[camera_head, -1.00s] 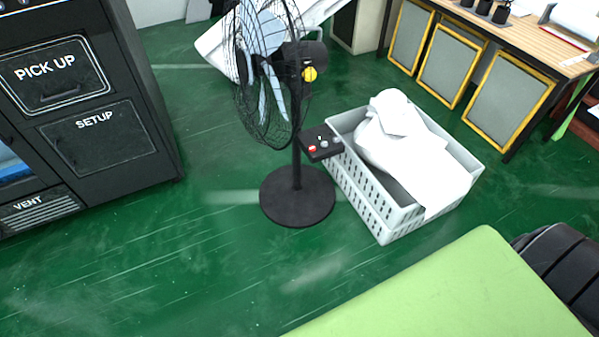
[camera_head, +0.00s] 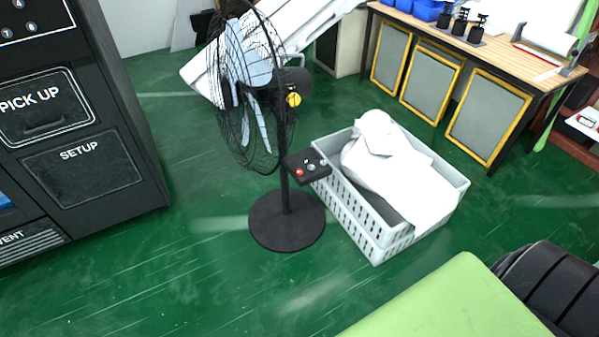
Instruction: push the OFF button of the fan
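A black standing fan (camera_head: 286,200) is in the middle of the camera_head view, with a round base on the green floor and a wire cage facing left. A small black control box (camera_head: 307,167) sticks out from its pole to the right. On the box are a red button (camera_head: 299,172), a small green light or button (camera_head: 306,161) and a greyish knob or button (camera_head: 323,162). Their labels are too small to read. A yellow knob (camera_head: 293,100) is on the motor housing. Neither of my grippers shows.
A grey crate (camera_head: 372,246) with white cloth stands right of the fan, close to the control box. A black vending machine (camera_head: 95,160) is at left. A light green surface (camera_head: 455,305) and black seat (camera_head: 545,290) are in front. A workbench (camera_head: 490,45) is behind. Floor before the fan is clear.

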